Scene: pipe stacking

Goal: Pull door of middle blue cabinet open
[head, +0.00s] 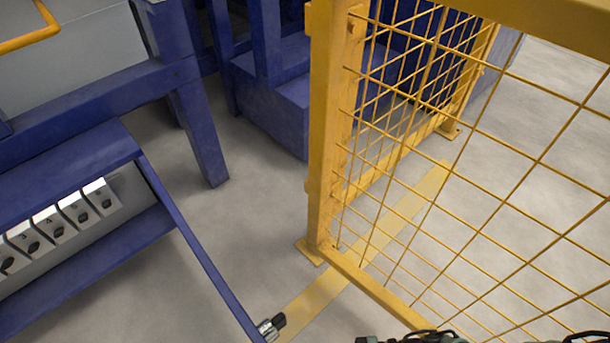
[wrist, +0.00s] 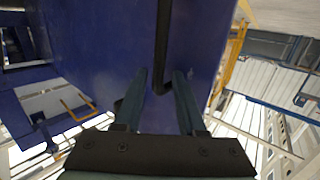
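In the wrist view a blue panel (wrist: 110,40), which looks like a cabinet door, fills the middle. A black bar handle (wrist: 162,45) runs down it. My gripper (wrist: 159,75) has its two dark fingers apart, with the lower end of the handle showing between them. I cannot tell whether the fingers touch it. In the head view a blue cabinet (head: 70,165) at left has an open front with several numbered light blocks inside. A thin blue panel (head: 200,255), seen nearly edge-on, slants out from it, with a silver and black fitting (head: 271,326) near its lower end.
A yellow mesh fence (head: 325,130) stands to the right, with its foot on the floor. Another blue frame (head: 205,140) stands behind the cabinet. Grey floor (head: 240,225) is clear between the cabinet and the fence, with a yellow line (head: 318,295) along the fence.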

